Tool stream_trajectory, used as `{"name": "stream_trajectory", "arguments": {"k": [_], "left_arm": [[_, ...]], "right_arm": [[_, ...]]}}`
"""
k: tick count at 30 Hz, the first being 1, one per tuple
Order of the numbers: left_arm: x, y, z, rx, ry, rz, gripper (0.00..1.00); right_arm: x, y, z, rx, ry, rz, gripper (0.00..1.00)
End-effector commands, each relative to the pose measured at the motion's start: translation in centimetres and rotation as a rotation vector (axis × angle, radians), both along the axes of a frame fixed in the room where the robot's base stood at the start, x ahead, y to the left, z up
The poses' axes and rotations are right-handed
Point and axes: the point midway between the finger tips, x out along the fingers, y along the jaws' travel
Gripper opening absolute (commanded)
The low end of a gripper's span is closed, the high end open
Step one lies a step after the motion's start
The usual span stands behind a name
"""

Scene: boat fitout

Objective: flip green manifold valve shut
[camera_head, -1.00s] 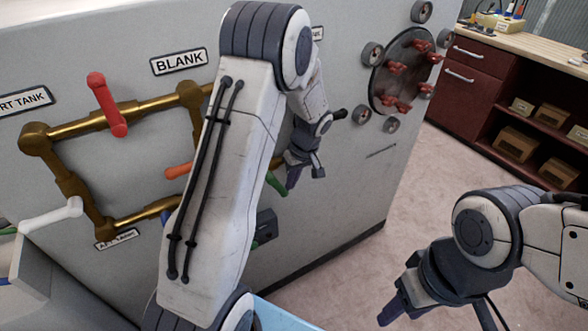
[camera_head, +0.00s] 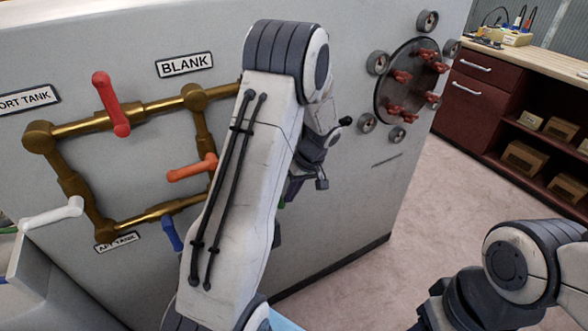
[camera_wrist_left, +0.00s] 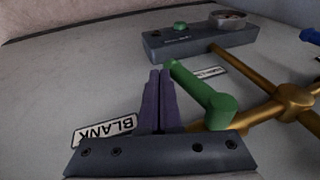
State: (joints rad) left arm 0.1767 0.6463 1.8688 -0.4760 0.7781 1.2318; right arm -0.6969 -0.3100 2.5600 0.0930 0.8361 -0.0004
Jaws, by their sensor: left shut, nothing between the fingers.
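The green valve handle (camera_wrist_left: 200,92) shows in the left wrist view, lying slanted on a brass pipe beside my left gripper. My left gripper (camera_wrist_left: 161,75) is shut and empty, its purple fingers just left of the handle; whether they touch it I cannot tell. In the head view the left gripper (camera_head: 291,190) is partly hidden behind my own arm, close to the panel. Only a sliver of green shows there below it. My right gripper (camera_head: 432,312) is cut off at the bottom edge, and its fingers do not show.
Brass pipes (camera_head: 85,126) on the grey panel carry red (camera_head: 111,104), orange (camera_head: 191,168), white (camera_head: 53,213) and blue (camera_head: 172,233) levers. A grey box with a green button (camera_wrist_left: 180,27) is beyond the green handle. A round hatch (camera_head: 408,82) is at right.

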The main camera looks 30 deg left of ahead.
Motion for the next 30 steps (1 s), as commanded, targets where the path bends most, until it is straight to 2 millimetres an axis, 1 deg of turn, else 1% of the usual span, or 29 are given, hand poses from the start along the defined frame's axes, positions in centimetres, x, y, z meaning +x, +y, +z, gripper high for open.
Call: {"name": "stream_trajectory", "arguments": {"k": [5, 8, 11, 18, 21, 25, 30], "left_arm": [[0.0, 0.0, 0.1, -0.001, -0.001, 0.000, 0.00], [0.2, -0.3, 0.8, 0.001, -0.002, -0.002, 0.00], [0.5, -0.8, 2.3, 0.000, -0.005, -0.002, 0.00], [1.2, -2.2, 6.9, 0.000, -0.005, -0.002, 0.00], [1.4, -2.7, 8.3, 0.000, -0.003, -0.002, 0.00], [1.5, -3.1, 9.5, 0.001, -0.002, -0.002, 0.00], [1.5, -3.2, 9.9, 0.000, 0.000, -0.001, 0.00]], "right_arm": [[0.0, 0.0, 0.0, 0.000, 0.000, 0.000, 0.50], [0.0, 0.0, 0.0, 0.000, 0.000, 0.000, 0.50], [0.0, 0.0, 0.1, 0.000, 0.000, 0.000, 0.50], [0.0, 0.0, 0.2, 0.000, 0.000, 0.000, 0.50], [0.0, 0.0, 0.3, 0.000, 0.000, 0.000, 0.50], [0.0, 0.0, 0.3, 0.000, 0.000, 0.000, 0.50], [0.0, 0.0, 0.3, 0.000, 0.000, 0.000, 0.50]]}}
